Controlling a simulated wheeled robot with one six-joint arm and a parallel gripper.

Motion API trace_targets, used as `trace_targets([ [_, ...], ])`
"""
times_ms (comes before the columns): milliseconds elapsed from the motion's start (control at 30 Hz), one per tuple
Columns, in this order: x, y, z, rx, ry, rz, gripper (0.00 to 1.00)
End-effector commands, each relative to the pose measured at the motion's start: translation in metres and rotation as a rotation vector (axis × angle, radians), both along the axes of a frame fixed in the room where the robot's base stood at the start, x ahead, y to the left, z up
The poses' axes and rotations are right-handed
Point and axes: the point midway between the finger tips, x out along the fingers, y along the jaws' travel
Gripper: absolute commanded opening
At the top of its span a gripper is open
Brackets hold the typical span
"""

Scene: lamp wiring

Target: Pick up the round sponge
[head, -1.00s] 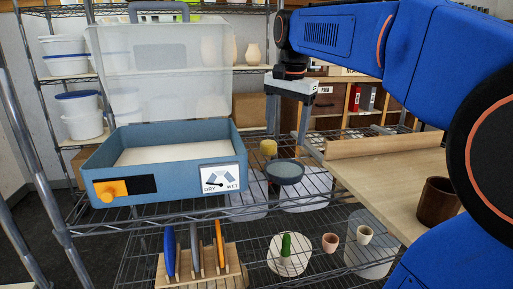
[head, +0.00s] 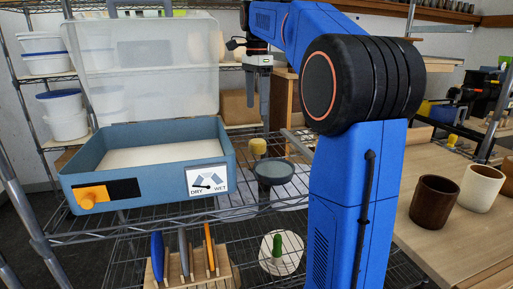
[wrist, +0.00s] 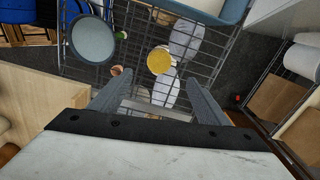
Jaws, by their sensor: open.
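The round sponge (head: 258,146) is yellow and sits on the wire shelf, just behind a dark bowl (head: 276,172) with a grey-blue surface inside. In the wrist view the sponge (wrist: 159,60) lies ahead of and between the two grey fingers, apart from them. My gripper (head: 258,110) points down above and behind the sponge in the head view. In the wrist view my gripper (wrist: 158,92) has its fingers wide apart with nothing between the tips. The bowl (wrist: 92,39) shows left of the sponge in the wrist view.
A blue box (head: 150,165) with a raised clear lid (head: 145,65) stands left of the bowl. A rack of tools (head: 190,265) sits on the lower shelf. A wooden table (head: 440,225) with brown and white cups is at right.

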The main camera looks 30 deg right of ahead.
Motion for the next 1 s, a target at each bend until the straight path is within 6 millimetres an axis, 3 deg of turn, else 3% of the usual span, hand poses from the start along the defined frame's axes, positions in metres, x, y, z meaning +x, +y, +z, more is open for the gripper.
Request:
trace_targets([
  [333, -0.001, 0.000, -0.060, 0.000, 0.002, 0.001, 0.70],
  [667, -0.001, 0.000, -0.083, 0.000, 0.000, 0.001, 0.70],
  [1000, -0.002, -0.002, -0.124, 0.000, 0.000, 0.002, 0.70],
])
